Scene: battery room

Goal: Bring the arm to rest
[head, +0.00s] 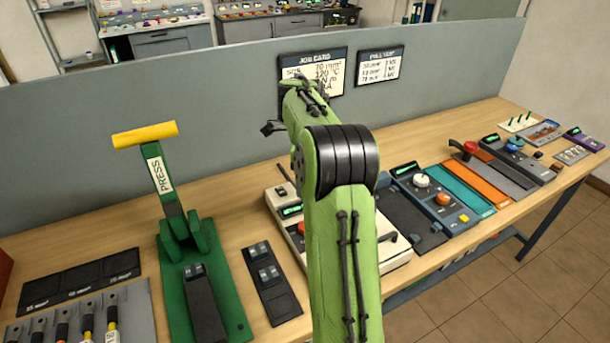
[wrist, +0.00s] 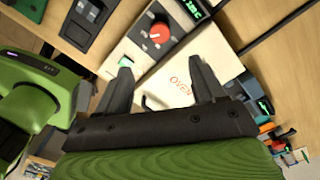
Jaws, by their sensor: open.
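My green arm reaches up and forward over the bench in the head view, across the middle of the picture. My gripper (head: 270,127) shows only in part there, as a dark tip left of the arm. In the wrist view my gripper (wrist: 160,85) has its two dark fingers apart with nothing held between them. Behind the fingers is a cream oven unit (wrist: 180,82) with a red knob and a green display. The oven unit (head: 283,200) is partly hidden by my arm in the head view.
A green press (head: 185,270) with a raised yellow handle stands left of my arm. The wooden bench (head: 235,200) carries several panels to the right, including an orange one (head: 476,183). A grey partition (head: 200,110) with a job card (head: 313,70) stands behind. Floor is clear at lower right.

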